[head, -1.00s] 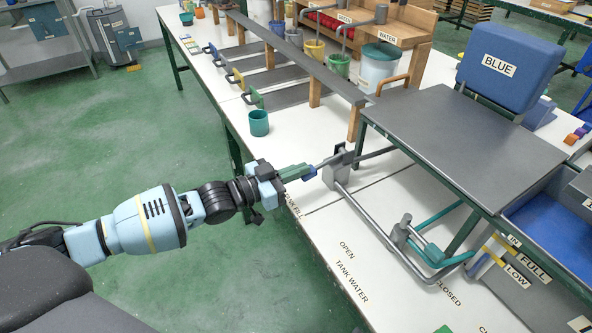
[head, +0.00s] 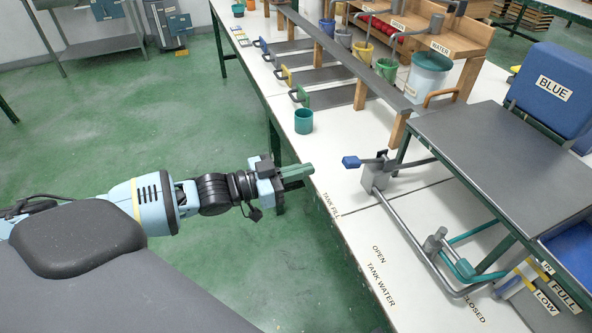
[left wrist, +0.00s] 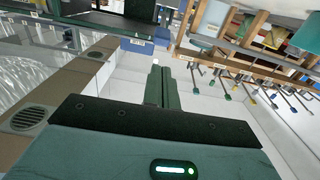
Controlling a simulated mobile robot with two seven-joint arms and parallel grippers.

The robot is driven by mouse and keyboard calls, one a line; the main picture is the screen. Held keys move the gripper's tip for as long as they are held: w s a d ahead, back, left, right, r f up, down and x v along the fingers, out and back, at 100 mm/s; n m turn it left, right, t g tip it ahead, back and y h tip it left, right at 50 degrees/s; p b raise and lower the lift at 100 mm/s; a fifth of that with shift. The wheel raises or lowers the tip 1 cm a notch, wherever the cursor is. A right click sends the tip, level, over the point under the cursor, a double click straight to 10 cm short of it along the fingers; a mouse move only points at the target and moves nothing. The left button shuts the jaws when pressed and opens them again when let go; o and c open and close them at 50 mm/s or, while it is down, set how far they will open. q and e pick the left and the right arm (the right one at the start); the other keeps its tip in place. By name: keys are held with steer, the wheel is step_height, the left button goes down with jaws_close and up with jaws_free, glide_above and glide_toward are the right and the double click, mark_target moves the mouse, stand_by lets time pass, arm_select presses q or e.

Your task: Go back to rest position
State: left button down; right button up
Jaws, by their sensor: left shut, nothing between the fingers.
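My left gripper (head: 298,172) is at the middle of the head view, beside the near edge of the white table. Its green fingers are shut with nothing between them. It points toward the blue-tipped valve lever (head: 352,162) but is clear of it. In the left wrist view the closed fingers (left wrist: 158,88) point up the picture. The lever sits on a grey pipe fitting (head: 377,176) above the tank fill pipe. My right gripper is not in view.
A teal cup (head: 303,121) stands near the table edge. The white table (head: 345,215) carries a raised grey tray (head: 490,150) and a blue tank (head: 553,88). Buckets and a water tub (head: 428,76) stand behind. Green floor (head: 200,270) is free at the left.

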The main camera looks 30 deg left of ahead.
arm_select(q)
steer(key=shift+s+a+r, duration=0.1)
steer(key=shift+s+a, duration=0.2)
steer(key=shift+s, duration=0.15)
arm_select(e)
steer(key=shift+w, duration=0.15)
